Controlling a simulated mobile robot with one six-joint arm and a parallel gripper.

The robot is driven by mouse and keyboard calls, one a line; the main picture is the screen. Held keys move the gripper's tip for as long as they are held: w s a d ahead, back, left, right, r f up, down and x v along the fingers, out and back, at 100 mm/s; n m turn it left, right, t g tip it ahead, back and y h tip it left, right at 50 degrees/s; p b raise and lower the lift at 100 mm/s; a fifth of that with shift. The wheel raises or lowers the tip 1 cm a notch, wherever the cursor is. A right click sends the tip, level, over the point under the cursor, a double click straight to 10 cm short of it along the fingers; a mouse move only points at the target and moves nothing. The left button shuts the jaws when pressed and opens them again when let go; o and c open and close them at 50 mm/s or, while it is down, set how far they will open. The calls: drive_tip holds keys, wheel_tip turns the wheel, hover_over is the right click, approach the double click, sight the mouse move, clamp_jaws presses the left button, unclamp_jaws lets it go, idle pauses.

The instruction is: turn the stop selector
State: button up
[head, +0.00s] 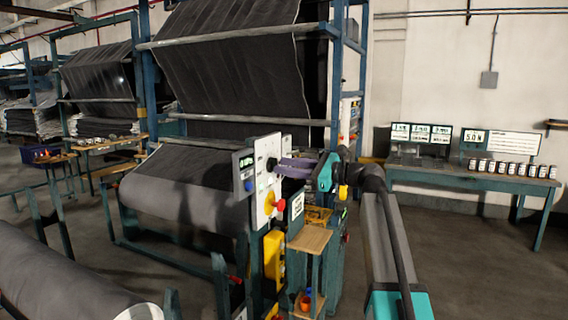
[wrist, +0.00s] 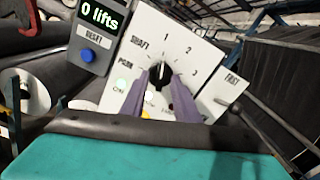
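The selector is a black knob (wrist: 161,73) with a pale pointer mark on a white panel (wrist: 190,48). The panel reads SHAFT, PARK, 1, 2 and 3 around the knob, and the pointer looks roughly upright. In the head view the knob (head: 271,164) sits high on the panel (head: 262,185), left of my fingertips. My gripper (wrist: 161,82) has two purple fingers, one on each side of the knob, with a gap between them. I cannot tell whether they touch it. My gripper also shows in the head view (head: 282,167).
A lever marked FAST (wrist: 235,108) is at the panel's right. A red button (head: 279,205) sits below the knob. Large grey rolls (head: 185,190) lie left; open floor (head: 470,260) lies right.

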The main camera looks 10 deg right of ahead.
drive_tip(key=shift+x, duration=0.8)
clamp_jaws()
drive_tip(key=shift+f, duration=0.1)
